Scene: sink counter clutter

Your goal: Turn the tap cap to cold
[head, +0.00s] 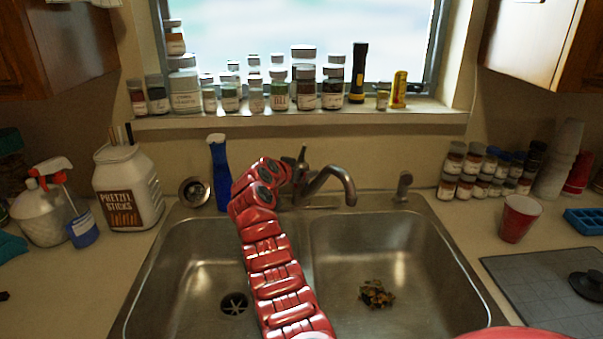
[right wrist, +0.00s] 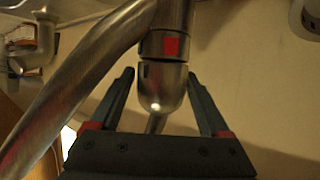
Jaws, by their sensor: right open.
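The metal tap (head: 335,172) stands behind the sink, its spout curving to the right. In the right wrist view the spout (right wrist: 70,95) runs down the left side. The rounded tap cap (right wrist: 163,85) has a thin handle pointing down, and a red mark (right wrist: 173,46) shows on the collar beside it. My right gripper (right wrist: 160,74) is open, with one dark finger on each side of the cap and visible gaps between. In the head view my red right arm reaches over the sink, and the right gripper (head: 290,170) is small and partly hidden at the tap's left. My left gripper is not in view.
The double sink (head: 330,265) lies under my arm, with brown scraps (head: 376,293) in its right basin. A soap pump (head: 403,187) is right of the tap. Jars line the windowsill (head: 300,122).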

